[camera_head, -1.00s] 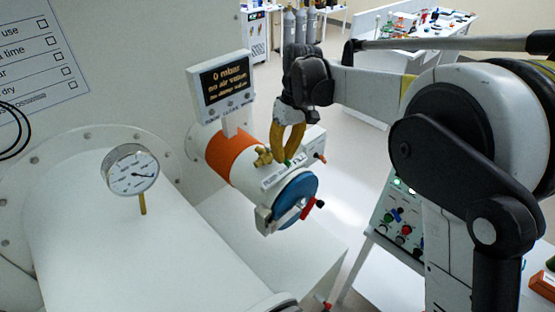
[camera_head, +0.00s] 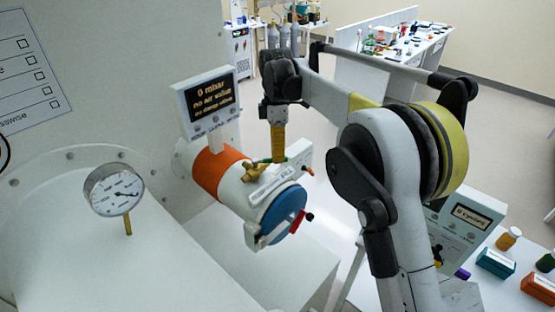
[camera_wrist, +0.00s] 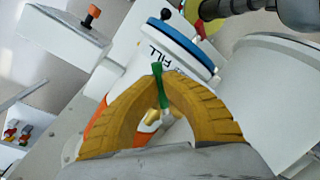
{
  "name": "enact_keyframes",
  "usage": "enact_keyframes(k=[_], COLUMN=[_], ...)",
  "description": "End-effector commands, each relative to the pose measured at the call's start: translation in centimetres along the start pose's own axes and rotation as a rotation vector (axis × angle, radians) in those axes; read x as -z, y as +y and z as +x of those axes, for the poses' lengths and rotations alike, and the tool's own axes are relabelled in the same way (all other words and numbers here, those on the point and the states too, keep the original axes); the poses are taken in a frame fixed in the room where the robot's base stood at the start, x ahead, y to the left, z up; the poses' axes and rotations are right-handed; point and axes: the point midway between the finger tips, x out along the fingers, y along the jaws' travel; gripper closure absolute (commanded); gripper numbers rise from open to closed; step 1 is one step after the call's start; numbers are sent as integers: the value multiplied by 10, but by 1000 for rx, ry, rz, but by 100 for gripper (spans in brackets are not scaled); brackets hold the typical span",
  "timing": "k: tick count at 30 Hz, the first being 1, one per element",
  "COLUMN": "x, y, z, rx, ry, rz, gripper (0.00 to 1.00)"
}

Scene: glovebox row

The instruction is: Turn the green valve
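The green valve (camera_head: 265,160) is a small green lever on a brass fitting (camera_head: 254,172), on top of the white cylinder with an orange band. It also shows in the wrist view (camera_wrist: 158,74), running between my fingertips with its end sticking out past them. My gripper (camera_head: 278,157) points down over the valve with its yellow fingers seen edge-on. In the wrist view the fingers (camera_wrist: 162,80) form an arch whose tips close around the green lever. The brass fitting is partly hidden behind the fingers there.
A display (camera_head: 208,102) stands close left of my gripper. A pressure gauge (camera_head: 114,190) sits at left. Open floor lies behind.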

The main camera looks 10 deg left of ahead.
Motion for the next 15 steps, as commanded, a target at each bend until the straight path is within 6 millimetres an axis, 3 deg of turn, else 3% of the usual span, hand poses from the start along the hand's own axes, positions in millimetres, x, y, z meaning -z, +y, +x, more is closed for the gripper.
enact_keyframes(k=[15], x=[10], y=[29], z=[-4], rx=[-1], ry=[-92], rz=[-464], gripper=[100])
